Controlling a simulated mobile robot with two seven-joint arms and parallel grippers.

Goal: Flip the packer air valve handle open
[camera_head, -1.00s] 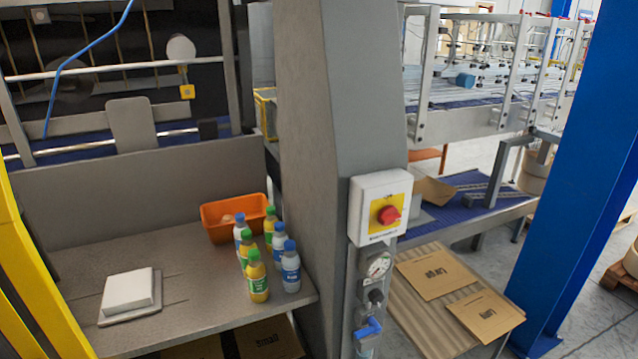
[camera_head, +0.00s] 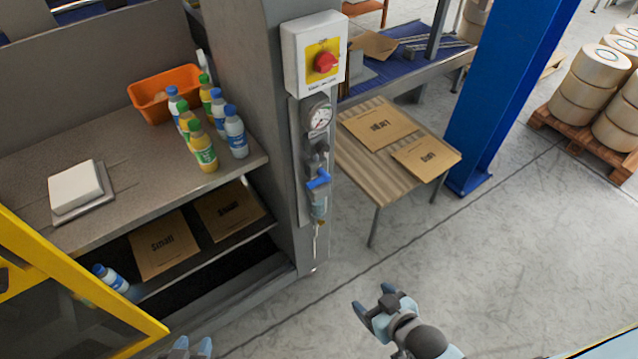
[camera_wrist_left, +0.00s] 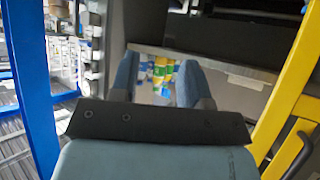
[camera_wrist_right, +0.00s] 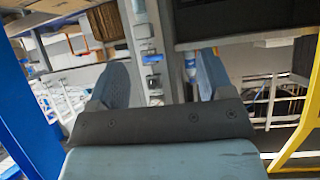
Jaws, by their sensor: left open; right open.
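The air valve has a blue handle (camera_head: 318,179) on the grey column's service panel, under a round pressure gauge (camera_head: 320,117). The handle lies tilted, its right end higher. In the right wrist view the blue handle (camera_wrist_right: 152,59) shows between and beyond the fingers. My right gripper (camera_head: 374,302) is open and empty, low and to the right of the valve, well apart from it. My left gripper (camera_head: 192,347) is open at the bottom edge, only its fingertips showing. In the left wrist view its fingers (camera_wrist_left: 156,82) are apart with bottles far beyond them.
Several bottles (camera_head: 204,148) and an orange bin (camera_head: 165,92) stand on the counter at left. A yellow door frame (camera_head: 75,285) stands at lower left. A small table (camera_head: 360,165) holds cardboard right of the column. Floor ahead is clear.

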